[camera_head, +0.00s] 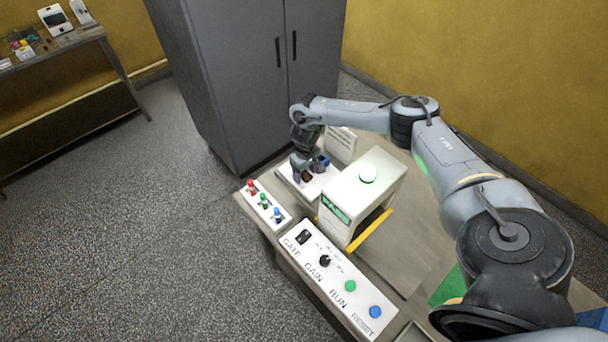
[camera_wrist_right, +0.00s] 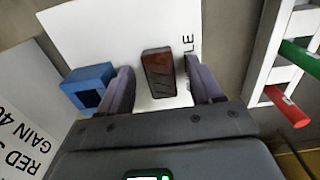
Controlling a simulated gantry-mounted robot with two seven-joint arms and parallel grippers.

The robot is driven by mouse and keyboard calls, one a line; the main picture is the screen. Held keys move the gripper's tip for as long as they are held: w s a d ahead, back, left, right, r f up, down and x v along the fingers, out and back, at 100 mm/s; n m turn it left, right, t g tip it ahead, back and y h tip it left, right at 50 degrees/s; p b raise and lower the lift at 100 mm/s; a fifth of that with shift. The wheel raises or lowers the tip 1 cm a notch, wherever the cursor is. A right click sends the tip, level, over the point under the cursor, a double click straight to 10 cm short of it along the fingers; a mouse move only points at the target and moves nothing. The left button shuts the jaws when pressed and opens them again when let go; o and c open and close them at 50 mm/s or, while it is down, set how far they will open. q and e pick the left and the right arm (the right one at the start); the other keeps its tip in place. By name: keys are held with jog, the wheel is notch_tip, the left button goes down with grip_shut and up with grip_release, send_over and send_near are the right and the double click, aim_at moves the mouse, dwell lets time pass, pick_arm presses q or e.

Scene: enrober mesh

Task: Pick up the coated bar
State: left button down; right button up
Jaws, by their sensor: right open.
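The coated bar is a dark brown block with ridges across its top; in the right wrist view the bar (camera_wrist_right: 158,72) lies on a white plate (camera_wrist_right: 95,32). In the head view a small part of the bar (camera_head: 307,177) shows below my right gripper (camera_head: 306,168). My right gripper is open, with one finger on each side of the bar in the wrist view and visible gaps between. The gripper hides part of the bar in the head view. My left gripper is not in view.
A blue block with a square opening (camera_wrist_right: 88,90) sits beside one finger. A white box with a green lamp (camera_head: 358,200) stands close by. A rack with red, green and blue pieces (camera_head: 263,206) and a button panel (camera_head: 330,275) line the table's edge. A grey cabinet (camera_head: 250,80) stands behind.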

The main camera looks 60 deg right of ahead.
jog(key=c, duration=0.9)
